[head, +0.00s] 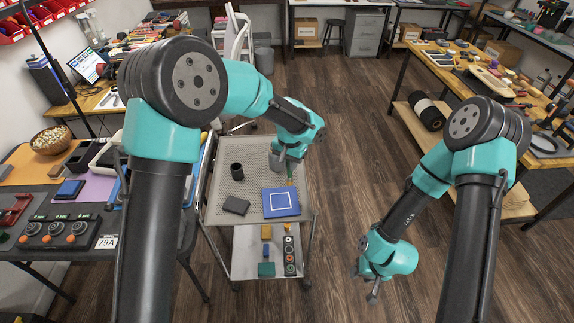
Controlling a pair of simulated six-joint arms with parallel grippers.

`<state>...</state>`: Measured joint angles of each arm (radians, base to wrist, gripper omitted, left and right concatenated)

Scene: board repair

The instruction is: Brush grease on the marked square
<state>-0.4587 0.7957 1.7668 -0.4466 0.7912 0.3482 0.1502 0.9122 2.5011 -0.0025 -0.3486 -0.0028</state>
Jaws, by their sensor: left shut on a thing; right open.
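A blue board (267,208) with a white-outlined square (281,201) lies on the top of a grey metal cart (214,213), near its front right corner. My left gripper (290,168) is over the cart, just behind the board, shut on a thin upright tool that looks like the brush (291,182). The brush's lower end is near the board's back edge; I cannot tell whether it touches. A dark cup (237,172) stands on the cart to the left; its contents are too small to see. My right gripper (373,291) is open and empty over the floor.
A dark flat block (236,206) lies on the cart left of the board. The lower shelf (245,261) holds small coloured blocks and a dark strip with round parts (289,255). A cluttered table (95,265) stands close on the left.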

